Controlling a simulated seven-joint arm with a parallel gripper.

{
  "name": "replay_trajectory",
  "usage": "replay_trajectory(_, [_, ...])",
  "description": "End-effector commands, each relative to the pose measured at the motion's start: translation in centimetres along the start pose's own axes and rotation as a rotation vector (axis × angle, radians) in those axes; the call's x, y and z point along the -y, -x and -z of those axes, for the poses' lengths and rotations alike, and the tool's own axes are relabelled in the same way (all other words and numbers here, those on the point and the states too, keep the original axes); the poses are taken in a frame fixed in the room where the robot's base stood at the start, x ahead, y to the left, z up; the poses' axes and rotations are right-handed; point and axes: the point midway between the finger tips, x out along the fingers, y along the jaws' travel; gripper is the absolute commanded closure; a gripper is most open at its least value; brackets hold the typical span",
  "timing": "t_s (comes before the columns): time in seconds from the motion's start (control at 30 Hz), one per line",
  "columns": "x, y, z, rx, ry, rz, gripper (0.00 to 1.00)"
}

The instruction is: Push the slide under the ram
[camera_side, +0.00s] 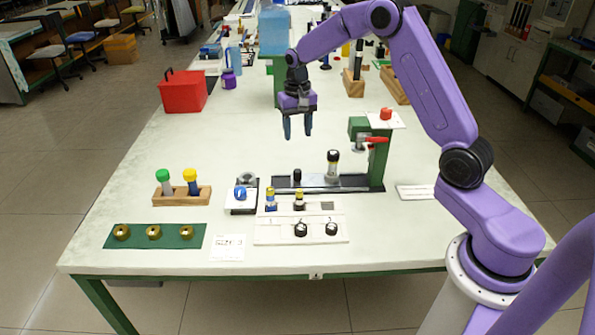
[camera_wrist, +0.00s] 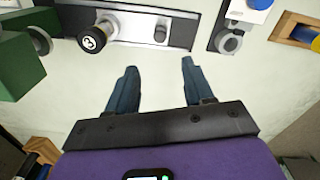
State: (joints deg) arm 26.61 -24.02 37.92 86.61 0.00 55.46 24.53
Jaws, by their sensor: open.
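The slide (camera_side: 316,184) is a light metal plate in a dark rail (camera_side: 283,184). It carries an upright black-capped rod blank (camera_side: 333,164) and a small dark knob (camera_side: 297,175) at its left end. The green press (camera_side: 377,170) with the ram (camera_side: 361,144) stands at the rail's right end; the blank is left of the ram, not under it. In the wrist view the slide (camera_wrist: 133,29) shows, with the blank's cap (camera_wrist: 93,40) marked 3 and the knob (camera_wrist: 160,34). My gripper (camera_side: 297,130) is open and empty above the table, behind and above the rail; its fingers (camera_wrist: 158,68) point towards it.
A panel (camera_side: 275,232) with dials and small rods lies in front of the rail. Left are a white-and-blue device (camera_side: 241,195), a wooden rack (camera_side: 183,195) with two capped rods, and a green mat (camera_side: 178,236) with brass rings. A red box (camera_side: 183,92) stands further back. The table's middle is clear.

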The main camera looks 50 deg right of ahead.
Motion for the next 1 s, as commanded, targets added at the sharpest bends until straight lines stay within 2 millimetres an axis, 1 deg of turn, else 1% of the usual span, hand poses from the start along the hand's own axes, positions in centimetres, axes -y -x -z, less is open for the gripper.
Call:
replay_trajectory(0.03, [-0.1,-1.0,-0.1,0.005,0.0,-0.002,0.48])
replay_trajectory(0.1, [-0.1,-2.4,-0.1,0.005,0.0,-0.002,0.48])
replay_trajectory(0.6, [-0.1,-11.6,-0.1,0.004,0.001,-0.002,0.48])
replay_trajectory(0.8, [0.0,-13.8,0.0,0.002,0.002,-0.001,0.48])
replay_trajectory(1.0, [0.0,-14.6,0.0,0.0,0.002,0.0,0.48])
